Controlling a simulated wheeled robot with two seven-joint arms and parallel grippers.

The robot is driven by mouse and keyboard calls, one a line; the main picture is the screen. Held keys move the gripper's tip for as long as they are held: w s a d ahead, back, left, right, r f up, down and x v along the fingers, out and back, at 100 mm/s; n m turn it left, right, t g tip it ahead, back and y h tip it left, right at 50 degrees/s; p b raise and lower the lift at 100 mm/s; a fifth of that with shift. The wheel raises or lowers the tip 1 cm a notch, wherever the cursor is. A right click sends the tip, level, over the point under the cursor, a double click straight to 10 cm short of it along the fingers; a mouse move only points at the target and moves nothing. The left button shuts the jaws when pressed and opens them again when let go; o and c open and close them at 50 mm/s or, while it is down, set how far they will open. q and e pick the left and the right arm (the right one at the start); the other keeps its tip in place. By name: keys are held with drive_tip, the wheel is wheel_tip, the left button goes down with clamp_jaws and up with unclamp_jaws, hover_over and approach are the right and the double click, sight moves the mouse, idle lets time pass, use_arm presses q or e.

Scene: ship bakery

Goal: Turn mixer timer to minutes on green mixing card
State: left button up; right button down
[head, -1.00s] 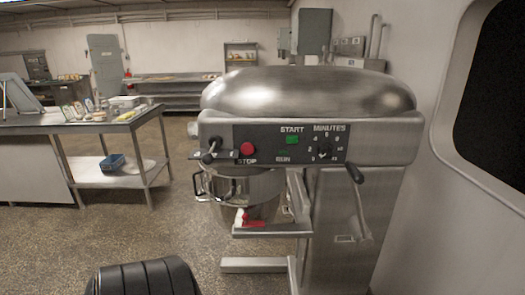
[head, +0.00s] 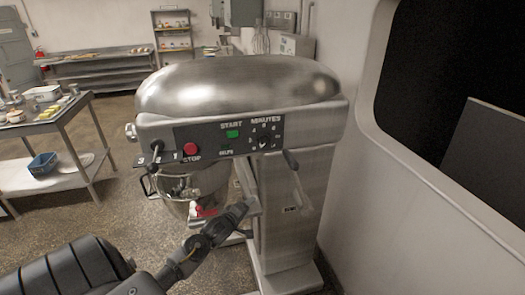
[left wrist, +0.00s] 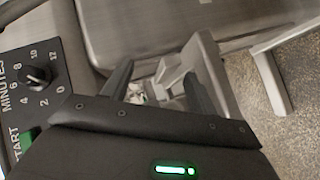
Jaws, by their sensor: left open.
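The mixer (head: 235,90) is a large steel machine with a dark control panel on its front. Its timer knob (head: 264,143) is black, under the word MINUTES, at the panel's right end. The knob (left wrist: 38,76) shows large at the left of the left wrist view, ringed by numbers from 0 to 12; I cannot tell its exact setting. My left gripper (head: 240,212) is below the panel, in front of the mixer's column, apart from the knob. Its fingers (left wrist: 158,88) are spread and empty. I cannot make out a green mixing card. My right gripper is out of view.
The green START button (head: 232,134) and red STOP button (head: 190,149) sit left of the knob. The bowl (head: 178,205) hangs below. A steel table (head: 50,122) stands left; a wall with a window is right.

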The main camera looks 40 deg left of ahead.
sight(264, 142)
use_arm(q)
wheel_tip(264, 142, up, 22)
drive_tip(key=w+n+t+p, duration=0.2)
drive_tip(key=n+t, duration=0.2)
drive_tip(key=w+p, duration=0.1)
drive_tip(key=w, duration=0.2)
drive_tip(key=w+a+p, duration=0.1)
drive_tip(key=w, duration=0.2)
drive_tip(key=w+a+p, duration=0.1)
drive_tip(key=w, duration=0.2)
drive_tip(key=shift+w+a+f, duration=0.1)
drive_tip(key=shift+w+a+f+p, duration=0.1)
drive_tip(key=shift+w+p, duration=0.2)
drive_tip(key=shift+w, duration=0.3)
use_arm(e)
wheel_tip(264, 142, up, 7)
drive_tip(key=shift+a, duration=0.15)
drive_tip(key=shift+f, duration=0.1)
use_arm(q)
drive_tip(key=c, duration=1)
